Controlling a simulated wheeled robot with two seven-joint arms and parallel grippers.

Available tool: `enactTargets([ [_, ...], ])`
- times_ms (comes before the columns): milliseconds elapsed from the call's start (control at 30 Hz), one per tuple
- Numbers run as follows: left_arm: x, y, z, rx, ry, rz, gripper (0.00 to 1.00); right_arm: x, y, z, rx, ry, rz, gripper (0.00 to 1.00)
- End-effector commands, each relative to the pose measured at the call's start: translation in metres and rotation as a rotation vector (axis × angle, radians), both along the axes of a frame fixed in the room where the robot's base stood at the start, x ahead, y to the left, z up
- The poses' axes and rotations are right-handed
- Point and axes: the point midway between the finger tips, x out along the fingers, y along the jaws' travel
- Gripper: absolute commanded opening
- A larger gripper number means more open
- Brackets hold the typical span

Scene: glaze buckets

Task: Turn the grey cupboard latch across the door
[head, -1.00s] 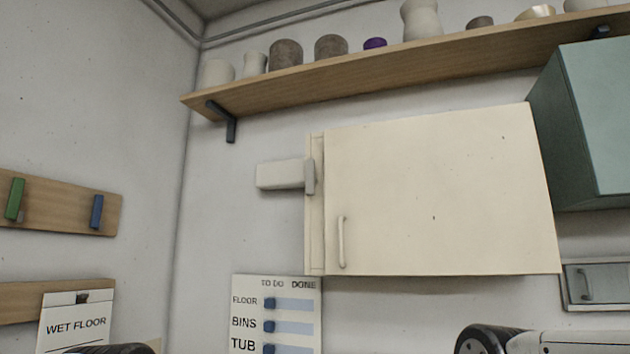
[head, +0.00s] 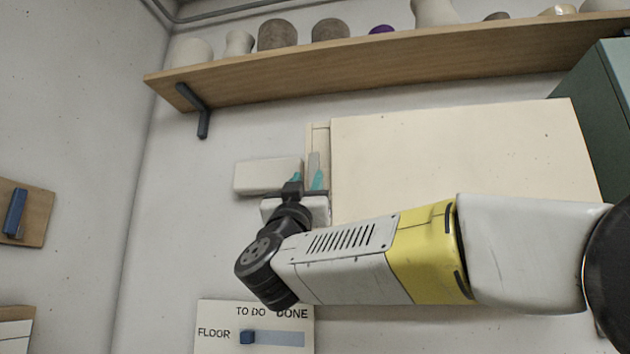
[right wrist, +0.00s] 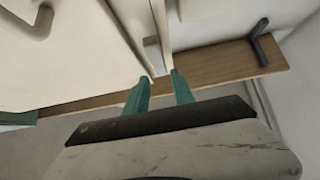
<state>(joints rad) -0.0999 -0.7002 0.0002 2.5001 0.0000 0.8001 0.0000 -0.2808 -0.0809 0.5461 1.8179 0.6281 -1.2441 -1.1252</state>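The grey latch (head: 314,162) stands upright on the left frame strip of the cream cupboard, beside the door (head: 450,150) edge. The door looks closed. My right gripper (head: 307,178) is at the latch, its two teal fingers apart. In the right wrist view the fingers (right wrist: 163,82) are spread, and the grey latch (right wrist: 152,52) shows just beyond them, nearer the left finger. I cannot tell whether they touch. My right forearm hides the door's lower part and its handle in the head view; the handle (right wrist: 35,22) shows in the right wrist view. My left gripper is out of view.
A white block (head: 262,176) is on the wall left of the latch, close to my right gripper. A wooden shelf (head: 330,72) with several pots runs above. A green cabinet (head: 600,110) is at the right. A TO DO board (head: 225,312) hangs below.

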Motion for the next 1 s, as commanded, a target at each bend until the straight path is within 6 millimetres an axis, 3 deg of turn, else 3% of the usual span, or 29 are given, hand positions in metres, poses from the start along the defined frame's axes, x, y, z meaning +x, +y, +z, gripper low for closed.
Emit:
enactTargets([
  [400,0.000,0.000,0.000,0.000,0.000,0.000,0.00,0.043,-0.009,0.043,-0.001,0.000,0.000,0.30],
  [767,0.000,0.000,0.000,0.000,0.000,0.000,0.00,0.049,-0.010,0.049,-0.003,0.001,0.000,0.30],
  [800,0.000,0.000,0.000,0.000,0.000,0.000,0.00,0.049,-0.010,0.049,-0.003,0.001,0.000,0.28],
  [933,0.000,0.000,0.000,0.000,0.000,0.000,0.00,0.049,-0.010,0.049,-0.002,0.000,0.001,0.03],
  [1000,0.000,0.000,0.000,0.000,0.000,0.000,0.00,0.049,-0.010,0.049,-0.002,0.000,0.001,0.00],
])
